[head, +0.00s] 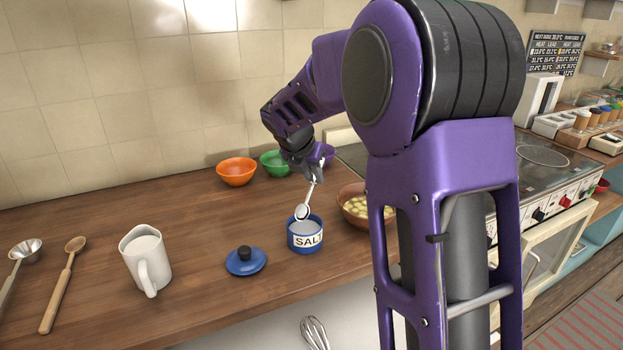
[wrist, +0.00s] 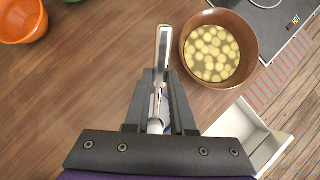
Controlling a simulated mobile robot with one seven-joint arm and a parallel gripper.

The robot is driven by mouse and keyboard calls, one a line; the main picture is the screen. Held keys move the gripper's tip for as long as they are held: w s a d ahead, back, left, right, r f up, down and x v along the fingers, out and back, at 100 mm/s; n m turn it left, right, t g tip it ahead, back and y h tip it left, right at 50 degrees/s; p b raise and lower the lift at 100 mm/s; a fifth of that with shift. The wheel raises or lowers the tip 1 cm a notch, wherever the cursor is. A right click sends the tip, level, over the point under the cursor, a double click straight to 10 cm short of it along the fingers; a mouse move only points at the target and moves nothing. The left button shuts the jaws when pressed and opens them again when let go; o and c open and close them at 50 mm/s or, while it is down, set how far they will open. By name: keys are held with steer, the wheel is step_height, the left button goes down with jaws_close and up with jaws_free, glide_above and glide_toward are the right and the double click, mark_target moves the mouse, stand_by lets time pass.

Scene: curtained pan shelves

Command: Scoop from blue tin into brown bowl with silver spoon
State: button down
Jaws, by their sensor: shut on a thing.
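The blue tin (head: 304,246), labelled SALT, stands open on the wooden counter with white contents. My gripper (head: 317,180) is shut on the silver spoon (head: 310,195) above and behind the tin. The spoon hangs down steeply, its bowl end at the tin's mouth; I cannot tell whether it touches the salt. In the wrist view the spoon's handle (wrist: 163,50) sticks out beyond my gripper (wrist: 160,78), which mostly hides the tin. The brown bowl (head: 352,193) stands right of the tin, partly behind my arm. The wrist view shows the bowl (wrist: 250,40) whole, with round pale pieces in liquid.
A blue lid (head: 245,262) lies left of the tin, and a white jug (head: 146,262) stands further left. Orange (head: 236,172) and green (head: 273,163) bowls stand behind. A wooden spoon (head: 62,285) lies far left. A stove (head: 540,155) is at right.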

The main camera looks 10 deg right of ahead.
steer(key=shift+w+d+f+g+y, duration=0.2)
steer(key=shift+w+d+g+y, duration=0.2)
steer(key=shift+g, duration=0.1)
steer(key=shift+w+d+f+g+y, duration=0.1)
steer(key=shift+w+d+g+y, duration=0.2)
steer(key=shift+w+g+y, duration=0.4)
steer(key=shift+w+d+f+g+y, duration=0.1)
steer(key=shift+w+d+g+y, duration=0.3)
steer(key=shift+g, duration=0.5)
steer(key=shift+s+a, duration=0.15)
